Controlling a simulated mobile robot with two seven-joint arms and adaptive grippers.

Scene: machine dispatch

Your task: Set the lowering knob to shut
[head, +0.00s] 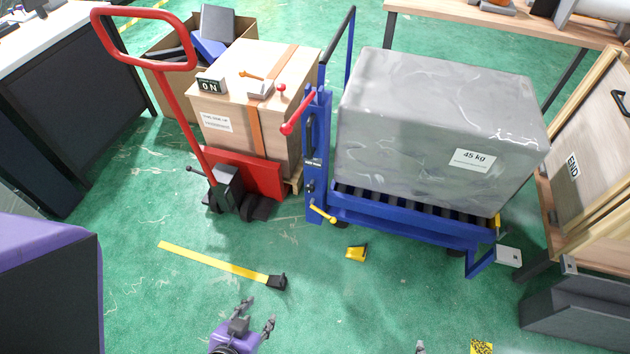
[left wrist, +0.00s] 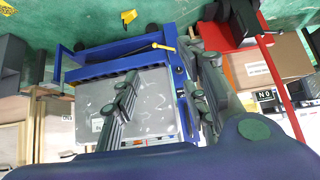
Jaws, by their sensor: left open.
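The blue lift cart (head: 400,224) carries a grey block marked 45 kg (head: 440,125). Its blue column (head: 318,150) has a red-ended lever (head: 297,112) near the top, a small dark knob (head: 309,187) lower down and a yellow lever (head: 322,213) near its foot. I cannot tell which of these is the lowering knob. My left gripper (head: 257,310) is open and empty, in front of the cart and apart from it. In the left wrist view the yellow lever (left wrist: 163,47) shows beyond the open fingers. At the bottom edge a grey tip (head: 420,347), probably my right gripper, barely shows.
A red pallet jack (head: 240,172) with a wooden crate (head: 235,100) stands left of the cart. A yellow strap (head: 215,260) and a yellow piece (head: 357,253) lie on the green floor. A wooden panel marked END (head: 590,165) is at the right. The floor before the cart is mostly clear.

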